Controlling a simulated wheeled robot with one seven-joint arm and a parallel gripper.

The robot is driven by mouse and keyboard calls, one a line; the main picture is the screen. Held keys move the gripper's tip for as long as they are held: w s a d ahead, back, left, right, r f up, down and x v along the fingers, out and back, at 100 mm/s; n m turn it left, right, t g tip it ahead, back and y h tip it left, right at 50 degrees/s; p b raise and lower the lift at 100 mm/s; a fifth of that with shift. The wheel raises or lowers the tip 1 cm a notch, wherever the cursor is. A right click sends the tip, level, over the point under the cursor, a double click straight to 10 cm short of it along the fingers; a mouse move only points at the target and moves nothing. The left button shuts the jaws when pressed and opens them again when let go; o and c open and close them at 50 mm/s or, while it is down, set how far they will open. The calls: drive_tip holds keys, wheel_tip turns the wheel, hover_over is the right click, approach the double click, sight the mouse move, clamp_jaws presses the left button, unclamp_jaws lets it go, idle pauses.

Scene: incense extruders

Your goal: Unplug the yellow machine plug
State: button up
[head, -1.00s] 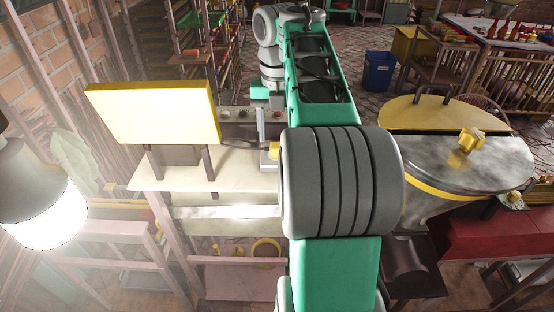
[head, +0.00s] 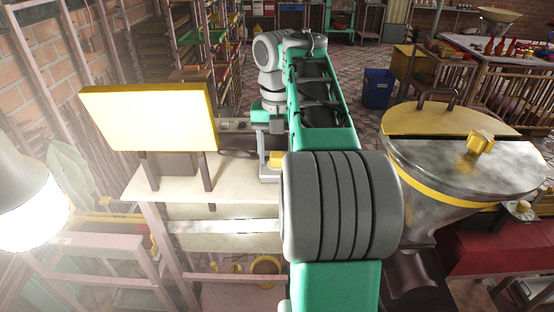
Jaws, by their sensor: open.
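No yellow plug can be made out for certain. A small yellow piece (head: 276,159) sits by a grey upright fitting on the cream table (head: 235,183), partly hidden behind my arm. A yellow-edged panel (head: 150,118) stands on legs on the same table. My arm reaches forward over the scene, and its wrist bends down at the far side of the table. My gripper (head: 277,127) is small and partly hidden there, above and behind the yellow piece. It is open, and nothing shows held in it.
A metal drum (head: 455,165) with a yellow-and-grey lid stands to the right of my arm. A bright lamp (head: 30,205) hangs at the left. A blue bin (head: 378,87) stands on the floor behind. Shelves and wooden frames crowd the left.

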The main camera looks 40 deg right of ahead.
sight(277, 154)
drive_tip(key=shift+c, duration=0.2)
idle(0.3)
clamp_jaws()
idle(0.4)
drive_tip(key=shift+r, duration=0.1)
drive_tip(key=shift+r+p, duration=2.95)
drive_tip(key=shift+p, duration=0.1)
